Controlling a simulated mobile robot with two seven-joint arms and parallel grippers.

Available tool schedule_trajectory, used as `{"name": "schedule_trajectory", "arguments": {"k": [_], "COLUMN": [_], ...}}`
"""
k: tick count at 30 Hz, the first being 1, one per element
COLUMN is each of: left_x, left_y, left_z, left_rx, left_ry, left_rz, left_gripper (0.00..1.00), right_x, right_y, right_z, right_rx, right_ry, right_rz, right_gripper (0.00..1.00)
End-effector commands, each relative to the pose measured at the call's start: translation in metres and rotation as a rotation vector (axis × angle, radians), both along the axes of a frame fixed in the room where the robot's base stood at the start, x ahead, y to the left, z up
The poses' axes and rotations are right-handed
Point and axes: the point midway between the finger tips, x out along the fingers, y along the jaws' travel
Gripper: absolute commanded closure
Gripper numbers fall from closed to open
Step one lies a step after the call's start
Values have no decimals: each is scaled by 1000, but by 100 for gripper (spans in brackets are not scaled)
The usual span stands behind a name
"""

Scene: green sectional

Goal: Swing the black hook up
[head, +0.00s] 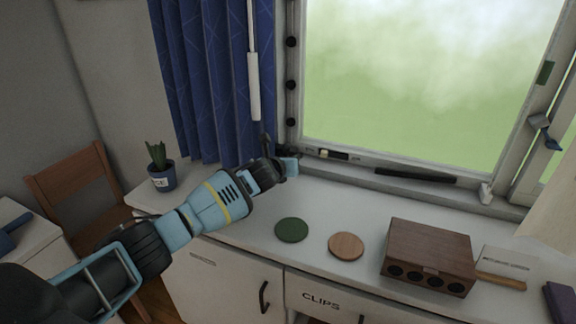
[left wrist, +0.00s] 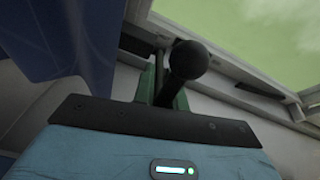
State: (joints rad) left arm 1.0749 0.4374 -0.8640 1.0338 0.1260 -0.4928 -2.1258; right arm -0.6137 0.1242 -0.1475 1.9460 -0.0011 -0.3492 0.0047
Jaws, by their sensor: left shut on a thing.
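My left gripper (head: 284,165) reaches in from the left to the lower left corner of the window frame, above the counter. In the left wrist view, a black rod with a round ball end (left wrist: 187,62), which I take to be the black hook, stands up between the green fingers (left wrist: 160,92). The gripper is shut on it. In the head view my gripper and wrist hide most of the hook, and its mount is not clear. My right gripper is not in view.
A blue curtain (head: 215,80) and a white hanging rod (head: 254,85) are close to my left gripper. Black knobs (head: 291,85) line the frame. The counter holds a potted plant (head: 161,175), green coaster (head: 291,230), wooden coaster (head: 346,246) and brown box (head: 428,255).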

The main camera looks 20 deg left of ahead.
Motion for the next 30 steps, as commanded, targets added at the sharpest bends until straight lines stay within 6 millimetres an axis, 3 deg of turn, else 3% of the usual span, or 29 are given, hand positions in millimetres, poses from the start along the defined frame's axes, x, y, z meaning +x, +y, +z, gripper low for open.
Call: {"name": "schedule_trajectory", "arguments": {"k": [15, 30], "left_x": [11, 15], "left_y": [2, 2], "left_z": [19, 27], "left_rx": [4, 6], "left_ry": [223, 291], "left_rz": [5, 4], "left_gripper": [100, 100], "right_x": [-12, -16], "right_y": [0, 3], "right_z": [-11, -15], "right_rx": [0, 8], "right_ry": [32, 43], "right_rz": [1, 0], "right_gripper": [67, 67]}}
